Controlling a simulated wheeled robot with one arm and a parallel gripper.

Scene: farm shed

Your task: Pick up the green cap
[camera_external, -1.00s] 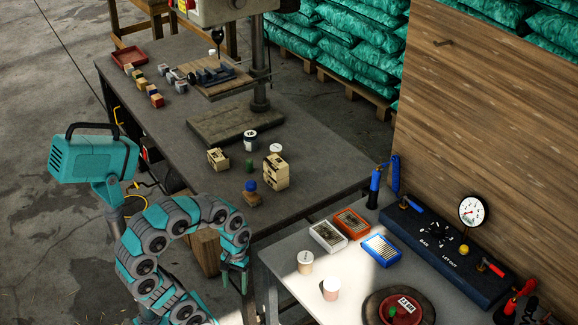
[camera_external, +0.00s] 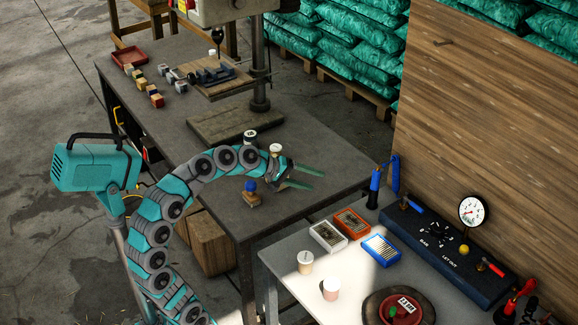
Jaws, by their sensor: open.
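My gripper (camera_external: 318,180) is open and empty, its two teal fingers pointing right over the right end of the dark workbench (camera_external: 325,150). A small green piece (camera_external: 392,311), which may be the green cap, sits on a red round dish (camera_external: 408,317) at the bottom right. It lies well below and to the right of my gripper in the picture. It is too small to tell its exact shape. Another small green item on the workbench is hidden behind my arm.
A blue-topped wooden piece (camera_external: 251,192) stands on the workbench just below my arm. The pale table (camera_external: 290,262) holds two round tubs (camera_external: 305,262) (camera_external: 331,288), several small boxes (camera_external: 352,223) and a dark gauge panel (camera_external: 440,255). A drill press (camera_external: 262,75) stands behind.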

